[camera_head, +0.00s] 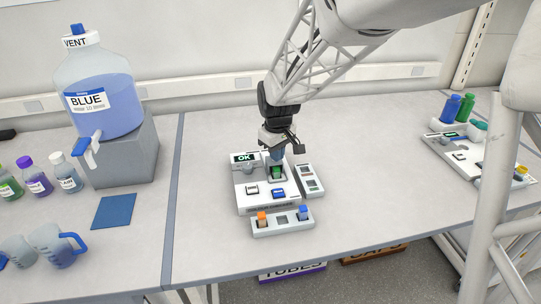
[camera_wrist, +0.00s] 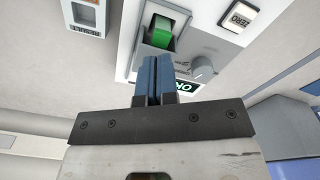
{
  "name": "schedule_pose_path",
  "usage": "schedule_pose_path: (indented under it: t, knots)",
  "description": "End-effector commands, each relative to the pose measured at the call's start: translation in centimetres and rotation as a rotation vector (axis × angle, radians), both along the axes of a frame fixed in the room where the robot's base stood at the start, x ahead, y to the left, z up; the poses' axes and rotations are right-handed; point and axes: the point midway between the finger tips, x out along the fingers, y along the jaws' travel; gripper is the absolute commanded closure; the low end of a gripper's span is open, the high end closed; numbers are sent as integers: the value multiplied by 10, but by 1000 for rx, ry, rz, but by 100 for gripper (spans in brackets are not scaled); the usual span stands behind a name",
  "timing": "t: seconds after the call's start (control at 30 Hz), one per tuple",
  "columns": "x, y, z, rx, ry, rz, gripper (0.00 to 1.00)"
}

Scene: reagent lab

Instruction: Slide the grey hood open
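A white bench device (camera_head: 242,199) stands mid-table, its small screen reading OK (camera_head: 244,157). A green block (camera_head: 277,172) sits in a recess near its back right; it also shows in the wrist view (camera_wrist: 162,32). Grey casing (camera_wrist: 146,58) borders this recess, but I cannot tell for sure which part is the hood. My gripper (camera_head: 277,153) is just above the recess, pointing down. In the wrist view, its blue fingers (camera_wrist: 158,62) are close together, with nothing visible between them. Their tips overlap the recess edge, and I cannot tell whether they touch it.
A small rack (camera_head: 283,228) with orange and blue pieces stands before the device. A narrow panel (camera_head: 308,180) is at its right. A BLUE vent bottle (camera_head: 105,100) stands on a grey block at left. Another device (camera_head: 466,157) is far right. The table between is clear.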

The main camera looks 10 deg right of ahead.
Motion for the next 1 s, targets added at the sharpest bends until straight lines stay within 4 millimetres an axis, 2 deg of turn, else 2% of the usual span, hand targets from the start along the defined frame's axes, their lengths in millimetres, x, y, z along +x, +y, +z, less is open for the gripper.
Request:
schedule_pose_path:
  t: [0.03,0.57,1.0]
  knots:
    - [-17,-1,-32,-2,62,0,100]
    - [-16,-1,-2,-2,59,0,100]
    - [-13,0,31,-2,45,0,100]
